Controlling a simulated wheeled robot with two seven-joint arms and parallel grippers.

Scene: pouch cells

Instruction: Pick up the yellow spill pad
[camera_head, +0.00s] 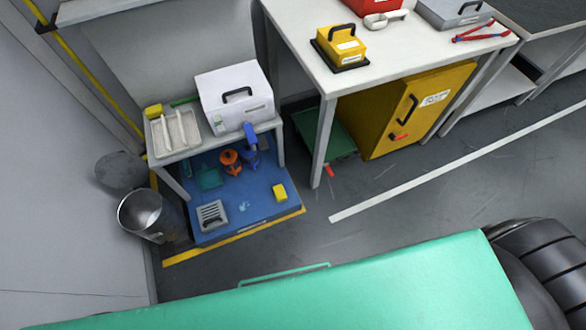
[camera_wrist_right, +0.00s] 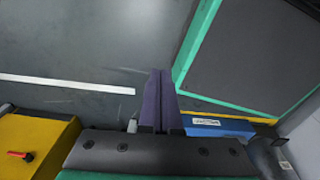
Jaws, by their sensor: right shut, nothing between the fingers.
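A small yellow block (camera_head: 280,192), which looks like the spill pad, lies on the right part of a low blue platform (camera_head: 257,208) in the head view. A second small yellow piece (camera_head: 153,111) sits at the back left of the small table above, so I cannot be sure which one is the pad. My right gripper (camera_wrist_right: 158,74) shows in the right wrist view, its purple-grey fingers shut together and empty over grey floor. No yellow pad can be made out near its fingers. My left gripper is not in view.
The small table (camera_head: 160,151) overhangs the platform's back and holds a white case (camera_head: 235,96). Orange and blue bottles (camera_head: 230,161) and a grey slotted box (camera_head: 212,215) stand on the platform. A metal bin (camera_head: 143,215) is left; a yellow cabinet (camera_head: 385,125) is right.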

